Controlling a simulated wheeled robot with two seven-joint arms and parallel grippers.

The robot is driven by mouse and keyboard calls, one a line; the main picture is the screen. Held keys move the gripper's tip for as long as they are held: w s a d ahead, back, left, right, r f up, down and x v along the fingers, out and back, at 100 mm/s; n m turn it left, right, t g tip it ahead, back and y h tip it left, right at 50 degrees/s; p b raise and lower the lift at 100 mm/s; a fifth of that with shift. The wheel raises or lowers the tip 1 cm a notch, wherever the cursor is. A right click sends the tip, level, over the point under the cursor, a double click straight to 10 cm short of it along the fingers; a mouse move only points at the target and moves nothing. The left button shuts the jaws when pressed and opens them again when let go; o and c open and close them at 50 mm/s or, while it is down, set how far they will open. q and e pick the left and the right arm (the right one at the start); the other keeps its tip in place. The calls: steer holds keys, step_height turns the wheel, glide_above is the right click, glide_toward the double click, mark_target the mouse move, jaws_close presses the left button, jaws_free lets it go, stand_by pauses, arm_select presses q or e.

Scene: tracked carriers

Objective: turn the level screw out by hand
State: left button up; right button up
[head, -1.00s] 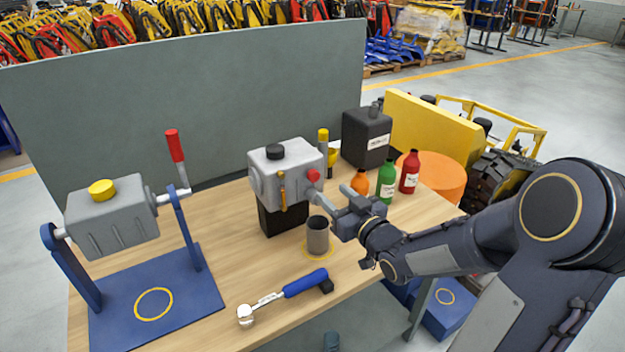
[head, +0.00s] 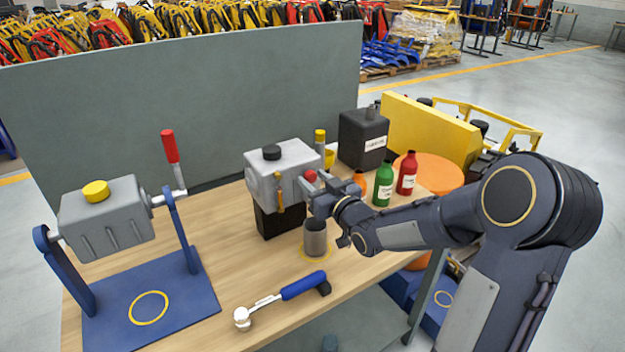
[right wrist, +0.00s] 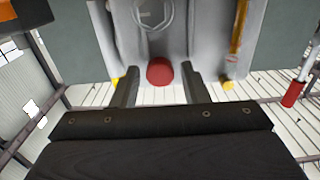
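The level screw, a red round knob (head: 310,176), sits on the right side of the grey gear housing (head: 265,185), which stands on a black block. My right gripper (head: 311,188) is right at that side of the housing. In the right wrist view the red screw (right wrist: 160,72) shows between the two fingers of my right gripper (right wrist: 159,78). The fingers are apart, with a gap on each side of the screw. Whether they reach past its head is hard to tell. My left gripper is not in view.
A grey cup (head: 315,238) stands just below my right gripper. A blue-handled wrench (head: 285,295) lies near the front edge. Green (head: 383,182) and red (head: 407,173) bottles and a black canister (head: 363,138) stand behind. A second housing (head: 105,220) hangs in a blue stand at left.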

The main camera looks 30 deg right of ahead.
steer(key=c, duration=0.6)
steer(key=shift+f+b, duration=0.15)
steer(key=shift+b, duration=0.2)
steer(key=n+b, duration=0.4)
steer(key=b, duration=0.1)
steer(key=n+b, duration=0.4)
steer(key=b, duration=0.1)
steer(key=shift+f+n+b, duration=0.2)
steer(key=shift+n+b, duration=0.15)
steer(key=shift+n, duration=0.05)
steer(key=shift+r+n, duration=0.15)
steer(key=shift+n, duration=0.25)
steer(key=shift+r, duration=0.2)
